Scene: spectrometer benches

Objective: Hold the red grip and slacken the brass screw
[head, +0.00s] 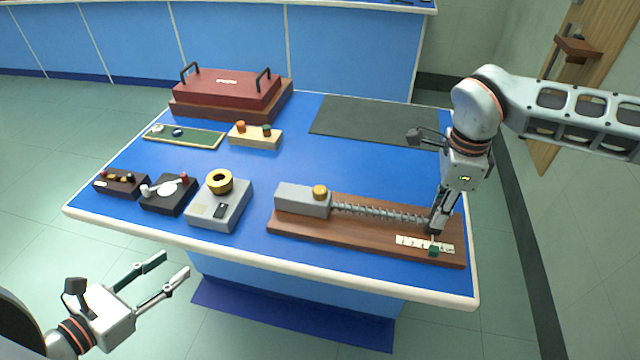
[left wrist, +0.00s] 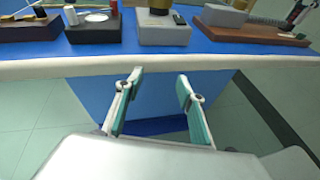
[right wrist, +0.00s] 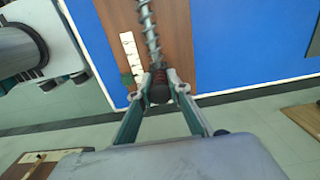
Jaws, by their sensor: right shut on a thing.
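A wooden board (head: 345,232) carries a grey block (head: 303,199) with a brass screw (head: 320,191) on top and a spring (head: 380,213) running right from it. My right gripper (head: 436,226) is shut on the red grip (right wrist: 159,88) at the spring's right end; the grip is mostly hidden in the head view, and its dark end shows between the fingers in the right wrist view. My left gripper (head: 170,268) is open and empty, in front of the table's near left edge. It also shows open in the left wrist view (left wrist: 158,82).
A white scale (head: 412,241) with a green marker (head: 433,251) lies on the board. A grey box with a yellow ring (head: 219,181), a black box (head: 168,195) and a brown box (head: 121,183) stand left. A red case (head: 226,88) and dark mat (head: 375,120) lie behind.

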